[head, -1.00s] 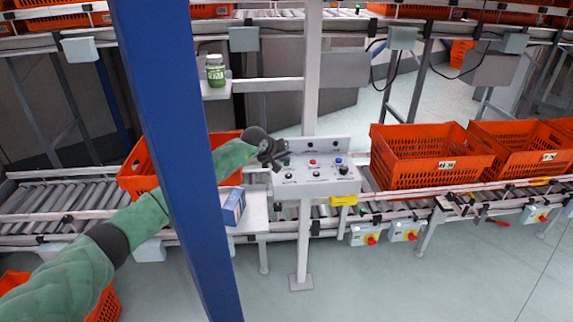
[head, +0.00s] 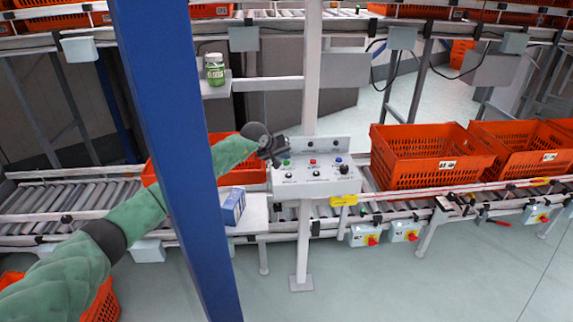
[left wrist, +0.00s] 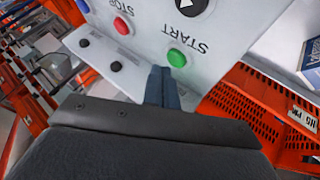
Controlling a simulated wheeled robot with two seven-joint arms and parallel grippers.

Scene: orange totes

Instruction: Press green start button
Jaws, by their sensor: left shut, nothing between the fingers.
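The green start button (head: 286,162) is on the left side of the grey control panel (head: 330,184) in the head view. In the left wrist view the green button (left wrist: 176,58) sits below the upside-down START label, just beyond and right of my fingertips. My left gripper (head: 276,162) is at the panel's upper left, its fingers close to the button; I cannot tell whether they touch it. In the left wrist view the fingers (left wrist: 161,86) are together and empty. A red button (head: 313,162) marked STOP is beside it. My right gripper is out of view.
A blue-white box (head: 233,207) sits on a shelf left of the panel. Orange totes (head: 425,158) stand on the conveyor to the right. A green-labelled jar (head: 215,70) stands on an upper shelf.

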